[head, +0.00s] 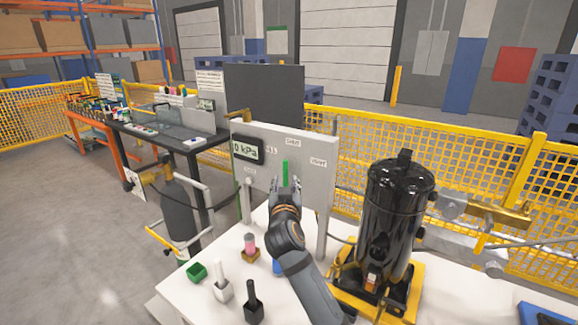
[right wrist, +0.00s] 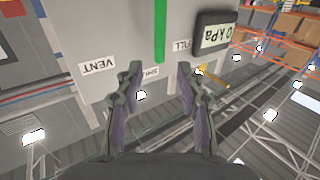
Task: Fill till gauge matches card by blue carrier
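The grey panel (head: 262,186) carries a gauge (head: 245,150) reading "0 kPa". A green lever (head: 285,172) stands upright on the panel near the "SHUT" label (head: 292,141). A "VENT" label (head: 317,161) is to its right. The lever (right wrist: 160,28) and a "FILL" label (right wrist: 183,45) show upside down in the right wrist view. My right gripper (head: 287,183) is at the lever's lower end; its fingers (right wrist: 160,70) are apart with nothing clearly between them. Contact cannot be told. A blue piece (head: 277,266) is partly hidden by my right arm; no readable card shows beside it. My left gripper is out of view.
On the white table (head: 185,302) stand a green block (head: 196,271), a white holder (head: 223,291), a black holder (head: 253,313) and a pink-topped piece (head: 250,247). A black tank (head: 398,215) is at right. A grey cylinder (head: 177,215) stands left.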

